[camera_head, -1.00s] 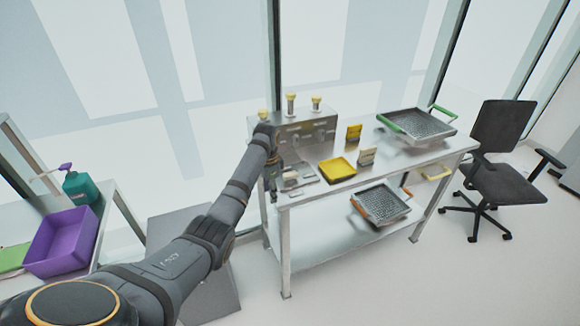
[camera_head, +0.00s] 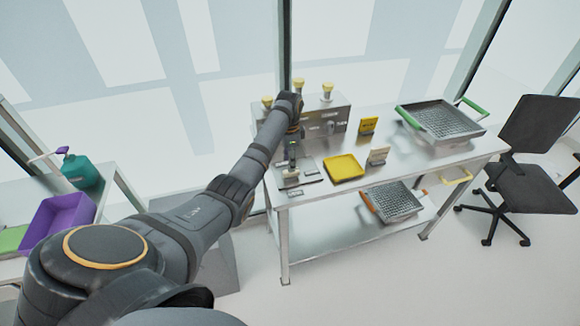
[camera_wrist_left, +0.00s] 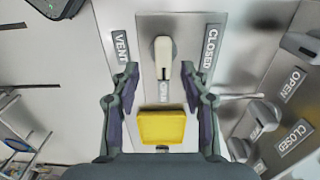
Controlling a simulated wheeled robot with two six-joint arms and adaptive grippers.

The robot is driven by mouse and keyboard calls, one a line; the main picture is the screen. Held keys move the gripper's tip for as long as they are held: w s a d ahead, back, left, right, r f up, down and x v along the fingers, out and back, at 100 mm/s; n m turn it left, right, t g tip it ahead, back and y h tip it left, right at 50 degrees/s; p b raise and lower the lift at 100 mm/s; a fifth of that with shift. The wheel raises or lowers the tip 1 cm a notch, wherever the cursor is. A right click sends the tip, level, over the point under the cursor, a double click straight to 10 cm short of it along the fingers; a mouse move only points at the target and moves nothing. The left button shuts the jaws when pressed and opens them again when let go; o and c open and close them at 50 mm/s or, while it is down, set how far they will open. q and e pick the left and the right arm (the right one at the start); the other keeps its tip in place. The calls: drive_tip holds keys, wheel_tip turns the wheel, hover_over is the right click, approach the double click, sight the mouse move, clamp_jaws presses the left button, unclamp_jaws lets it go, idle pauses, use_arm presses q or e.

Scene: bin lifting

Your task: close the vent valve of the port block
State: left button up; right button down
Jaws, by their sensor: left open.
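The port block is a grey metal box (camera_head: 340,118) at the back left of the steel table. The vent valve's pale lever (camera_wrist_left: 164,57) sits on a flat plate (camera_wrist_left: 180,25) in front of it. My right gripper is out of view.
Other knobs (camera_wrist_left: 264,112) are on the block's front. A green-handled basket (camera_head: 440,121) stands at the table's right. An orange-handled basket (camera_head: 394,200) is on the lower shelf.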

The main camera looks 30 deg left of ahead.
sight(291, 174)
use_arm(q)
drive_tip(key=f, duration=0.2)
drive_tip(key=w+f, duration=0.1)
drive_tip(key=f, duration=0.1)
drive_tip(key=shift+a+f, duration=0.1)
drive_tip(key=shift+f, duration=0.3)
drive_tip(key=shift+s+f, duration=0.1)
drive_tip(key=shift+f, duration=0.1)
drive_tip(key=shift+s, duration=0.15)
drive_tip(key=shift+c, duration=0.9)
drive_tip(key=c, duration=0.5)
drive_tip(key=shift+c, duration=1.1)
drive_tip(key=shift+p, duration=0.3)
clamp_jaws()
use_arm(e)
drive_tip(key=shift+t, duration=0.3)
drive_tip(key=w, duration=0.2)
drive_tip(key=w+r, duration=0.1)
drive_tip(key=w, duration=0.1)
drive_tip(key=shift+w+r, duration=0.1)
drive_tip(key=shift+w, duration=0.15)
